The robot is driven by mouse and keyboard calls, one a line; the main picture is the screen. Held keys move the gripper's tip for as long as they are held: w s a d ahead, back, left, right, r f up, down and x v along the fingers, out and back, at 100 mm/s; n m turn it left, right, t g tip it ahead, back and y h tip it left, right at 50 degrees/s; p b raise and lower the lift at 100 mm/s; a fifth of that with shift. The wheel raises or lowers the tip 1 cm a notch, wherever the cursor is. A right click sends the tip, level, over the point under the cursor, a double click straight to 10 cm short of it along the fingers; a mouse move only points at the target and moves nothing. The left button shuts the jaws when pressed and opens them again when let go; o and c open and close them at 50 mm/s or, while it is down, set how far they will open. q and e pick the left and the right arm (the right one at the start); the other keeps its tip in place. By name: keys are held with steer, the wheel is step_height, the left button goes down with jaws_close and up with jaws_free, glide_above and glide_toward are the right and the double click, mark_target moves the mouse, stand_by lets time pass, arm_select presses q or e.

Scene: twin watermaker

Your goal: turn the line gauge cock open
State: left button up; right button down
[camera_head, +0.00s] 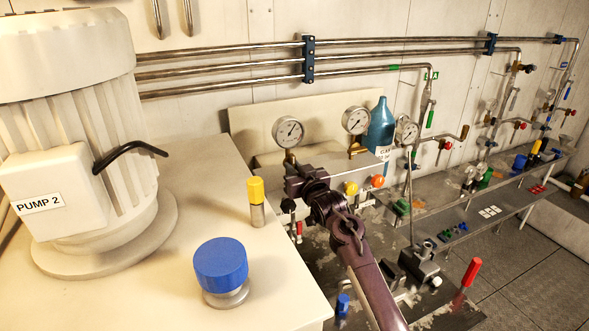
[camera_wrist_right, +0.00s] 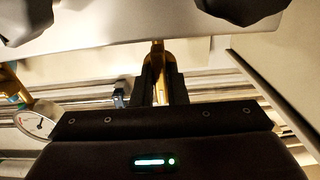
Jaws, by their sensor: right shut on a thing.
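A round white-faced gauge (camera_head: 288,131) stands on a short brass stem at the back, just above my right gripper (camera_head: 296,186). The gripper hides most of what is below this stem. In the right wrist view my right gripper (camera_wrist_right: 159,88) is shut on a narrow brass piece, the gauge cock (camera_wrist_right: 158,58), which stands between the two dark fingers. Its handle angle cannot be told. Part of a gauge (camera_wrist_right: 34,122) shows at the left of that view. My left gripper is not in view.
Two more gauges (camera_head: 356,120) (camera_head: 406,130) stand to the right, with a teal bottle (camera_head: 380,132) between them. A white cabinet top with a yellow-capped post (camera_head: 256,200) and blue knob (camera_head: 221,265) lies left of my arm. Steel pipes (camera_head: 230,57) run along the wall.

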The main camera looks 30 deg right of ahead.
steer(key=shift+f, duration=0.15)
steer(key=c, duration=1.4)
jaws_free()
steer(key=shift+c, duration=0.2)
steer(key=shift+s+b, duration=0.35)
steer(key=shift+s, duration=0.3)
steer(key=s+b, duration=0.2)
steer(key=s, duration=0.4)
steer(key=shift+s+a, duration=0.25)
steer(key=shift+s, duration=0.05)
